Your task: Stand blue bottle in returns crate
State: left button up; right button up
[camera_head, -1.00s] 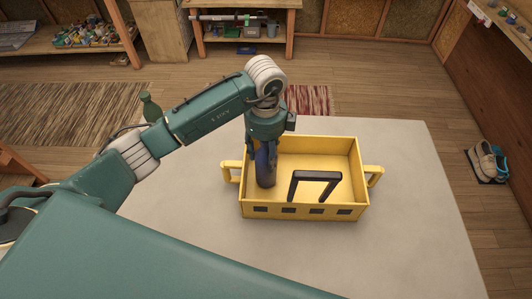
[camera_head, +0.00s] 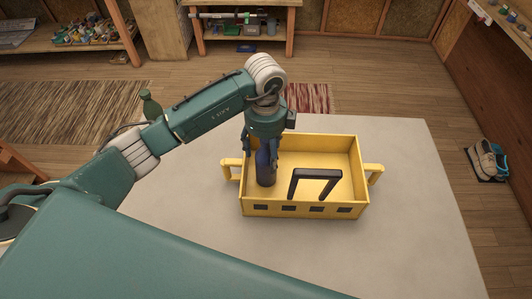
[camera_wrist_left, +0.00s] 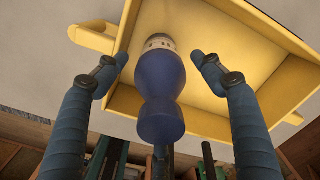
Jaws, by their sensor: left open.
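The blue bottle (camera_head: 266,172) stands upright inside the yellow returns crate (camera_head: 305,207), near its left end. It also shows in the left wrist view (camera_wrist_left: 161,85), with a pale band near its far end and the crate (camera_wrist_left: 215,82) behind it. My left gripper (camera_head: 261,147) is above the crate's left end, pointing down around the upper part of the bottle. In the left wrist view the fingers of this gripper (camera_wrist_left: 159,57) are spread, one on each side of the bottle, with gaps between. The gripper hides the bottle's top in the head view. My right gripper is not in view.
A black angular frame (camera_head: 315,173) stands in the crate, right of the bottle. The pale tabletop (camera_head: 415,190) is clear to the right. A green bottle (camera_head: 151,106) shows behind my left arm. Shoes (camera_head: 487,160) lie on the floor at right.

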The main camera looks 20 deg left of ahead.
pick_arm(q)
notch_tip(320, 180, up, 10)
jog(key=shift+w+b, duration=0.1)
jog(key=shift+b, duration=0.75)
jog(key=shift+r, duration=0.7)
